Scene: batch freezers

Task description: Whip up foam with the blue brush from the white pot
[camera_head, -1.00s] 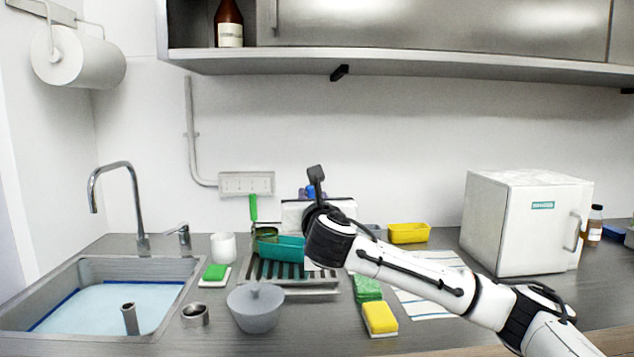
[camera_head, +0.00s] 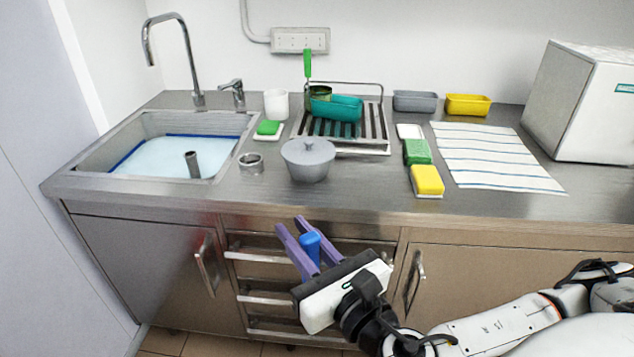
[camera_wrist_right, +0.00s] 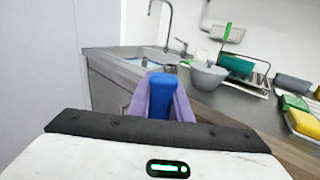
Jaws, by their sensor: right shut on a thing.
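My right gripper (camera_head: 290,224) has purple fingers and is shut on a blue object, taken to be the blue brush (camera_head: 311,247). It is in front of the drawers, near the counter's front edge. The right wrist view shows the brush's blue end (camera_wrist_right: 162,92) between the fingers; bristles cannot be made out. The white pot (camera_head: 276,104) stands upright on the counter, right of the tap; its inside is hidden. The sink (camera_head: 225,165) at the left holds pale blue liquid (camera_head: 165,157) with a grey upright tube in it. My left gripper is out of view.
A grey lidded pot (camera_head: 308,161) and a metal ring (camera_head: 251,163) stand near the sink. A drying rack (camera_head: 385,148) holds a teal container (camera_head: 336,107). Sponges (camera_head: 427,180) and a striped cloth (camera_head: 490,150) lie right. A white box (camera_head: 590,110) stands far right.

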